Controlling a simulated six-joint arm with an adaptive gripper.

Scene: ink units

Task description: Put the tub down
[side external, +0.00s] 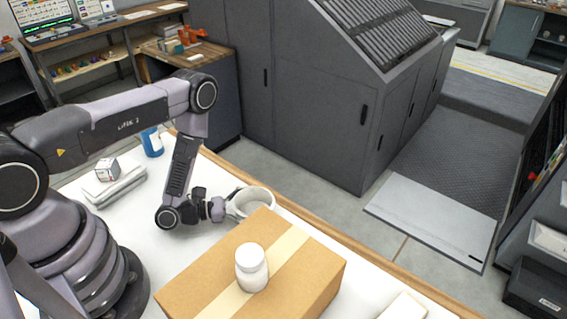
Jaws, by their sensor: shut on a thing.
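A white, round, open-topped tub (262,208) is near the far edge of the white table, just behind a cardboard box. My gripper (229,207) is at the tub's left side and is shut on its wall. The box hides part of the tub's lower side. I cannot tell whether the tub's base touches the table.
The cardboard box (190,290) stands in front, with a white lidded bottle (252,268) on top. A small white box (107,169) lies on a flat grey case (116,187) at the left, near a blue item (152,143). The white table (165,255) is bare left of the cardboard box.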

